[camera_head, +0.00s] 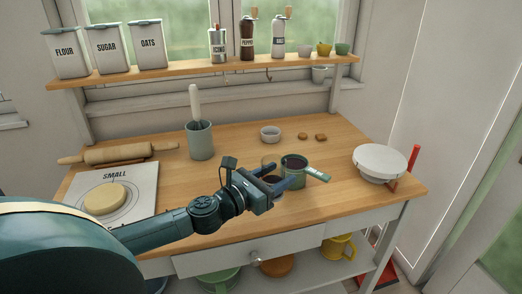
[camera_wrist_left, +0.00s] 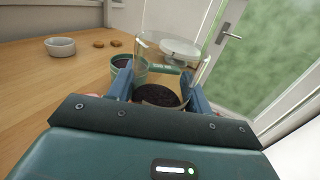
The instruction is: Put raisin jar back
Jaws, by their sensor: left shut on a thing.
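My left gripper (camera_head: 284,185) reaches over the front of the wooden worktop and is shut on a clear glass jar. In the left wrist view the jar (camera_wrist_left: 160,70) stands between the two blue fingers (camera_wrist_left: 160,92), with dark raisins low inside it. In the head view the jar (camera_head: 268,163) is mostly hidden by the gripper. Close behind it is a green cup (camera_head: 294,163) with dark contents and a labelled handle at its right; the cup also shows in the left wrist view (camera_wrist_left: 121,65). I cannot tell whether the jar touches the worktop. My right gripper is not in view.
A shelf (camera_head: 205,71) holds canisters, mills and small pots. On the worktop are a white bowl (camera_head: 270,134), two cookies (camera_head: 303,136), a utensil crock (camera_head: 200,141), a rolling pin (camera_head: 115,154), dough on a mat (camera_head: 148,187) and a white round-topped object (camera_head: 381,160).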

